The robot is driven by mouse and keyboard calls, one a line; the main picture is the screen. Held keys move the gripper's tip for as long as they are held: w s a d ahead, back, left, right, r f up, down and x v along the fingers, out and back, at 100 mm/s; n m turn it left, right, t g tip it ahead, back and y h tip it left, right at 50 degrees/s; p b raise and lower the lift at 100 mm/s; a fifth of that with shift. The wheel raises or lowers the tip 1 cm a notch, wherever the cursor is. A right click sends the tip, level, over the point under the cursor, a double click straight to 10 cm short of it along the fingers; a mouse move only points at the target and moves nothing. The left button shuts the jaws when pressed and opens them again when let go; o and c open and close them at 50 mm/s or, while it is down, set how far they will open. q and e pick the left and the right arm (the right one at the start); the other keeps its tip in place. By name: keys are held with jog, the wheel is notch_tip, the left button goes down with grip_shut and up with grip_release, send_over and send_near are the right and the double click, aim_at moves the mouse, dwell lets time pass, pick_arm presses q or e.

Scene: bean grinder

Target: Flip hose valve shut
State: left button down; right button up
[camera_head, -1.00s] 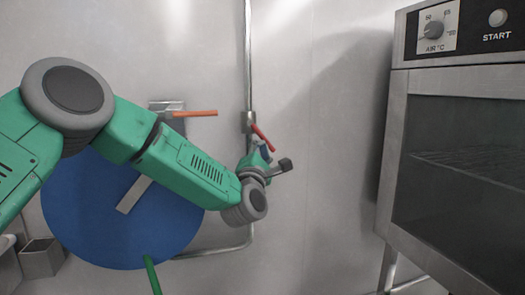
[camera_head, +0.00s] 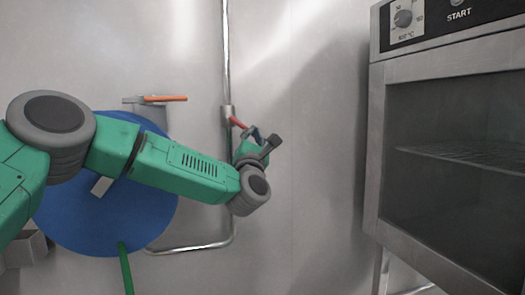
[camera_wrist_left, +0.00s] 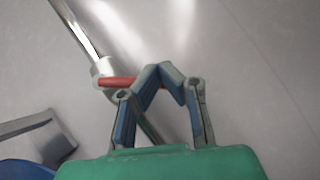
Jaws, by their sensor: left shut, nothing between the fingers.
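A red valve lever (camera_head: 238,122) sticks out down and right from a fitting on the vertical metal pipe (camera_head: 226,60) on the wall. My left gripper (camera_head: 252,135) is right at the lever's outer end, which it partly hides in the head view. In the left wrist view the lever (camera_wrist_left: 118,82) runs from the pipe fitting (camera_wrist_left: 104,70) to behind the fingers. The left fingers (camera_wrist_left: 163,72) are shut with their tips together and hold nothing. I cannot tell whether they touch the lever. My right gripper is in neither view.
A blue round hose reel (camera_head: 110,225) with a green hose (camera_head: 126,270) is behind my left arm. An orange handle (camera_head: 165,98) sits above it. A steel oven (camera_head: 375,150) stands at right. The wall between pipe and oven is clear.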

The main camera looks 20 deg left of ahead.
pick_arm(q)
jog(key=shift+w+a+f+n+y+b, duration=0.15)
jog(key=shift+a+n+y+b, duration=0.35)
jog(key=shift+a+n+y, duration=0.55)
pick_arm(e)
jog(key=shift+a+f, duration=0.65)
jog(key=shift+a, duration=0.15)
pick_arm(q)
jog(key=shift+h, duration=0.25)
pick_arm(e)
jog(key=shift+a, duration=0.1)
pick_arm(q)
jog(key=shift+d, duration=0.15)
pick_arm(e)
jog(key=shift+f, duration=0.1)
